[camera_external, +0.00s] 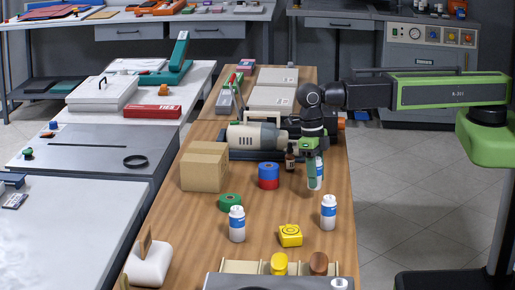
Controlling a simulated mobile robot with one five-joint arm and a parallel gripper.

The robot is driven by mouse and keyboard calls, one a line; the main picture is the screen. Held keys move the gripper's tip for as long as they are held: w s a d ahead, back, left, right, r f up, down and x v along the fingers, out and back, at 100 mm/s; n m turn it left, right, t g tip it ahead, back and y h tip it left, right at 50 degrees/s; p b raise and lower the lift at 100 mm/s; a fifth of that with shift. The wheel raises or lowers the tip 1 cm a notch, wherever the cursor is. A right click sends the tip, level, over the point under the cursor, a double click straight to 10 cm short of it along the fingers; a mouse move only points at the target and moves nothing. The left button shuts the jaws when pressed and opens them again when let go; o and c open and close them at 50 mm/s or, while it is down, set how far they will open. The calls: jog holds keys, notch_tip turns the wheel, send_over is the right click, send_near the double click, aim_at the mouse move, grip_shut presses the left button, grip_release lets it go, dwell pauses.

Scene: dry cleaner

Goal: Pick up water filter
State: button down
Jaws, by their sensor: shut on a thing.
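My gripper (311,174) points down over the wooden table and is shut on a white bottle-shaped cylinder with a blue band (319,181). The green fingers hide part of it, and I cannot tell whether its base touches the table. Two similar white-and-blue cylinders stand upright nearer the camera, one at left (237,224) and one at right (328,212). I cannot read any label to tell which is the water filter.
A small brown bottle (290,160) stands just left of my gripper. A red-and-blue roll (268,176), a green roll (230,202), a cardboard box (204,167), a yellow tape measure-like block (290,235) and a grey motor-like machine (256,137) share the wooden table (272,210).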

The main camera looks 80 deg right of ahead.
jog(key=s+d+r+p, duration=0.2)
jog(key=d+r+p, duration=0.3)
jog(key=d, duration=0.6)
jog(key=shift+s+r, duration=0.35)
jog(key=shift+r, duration=0.45)
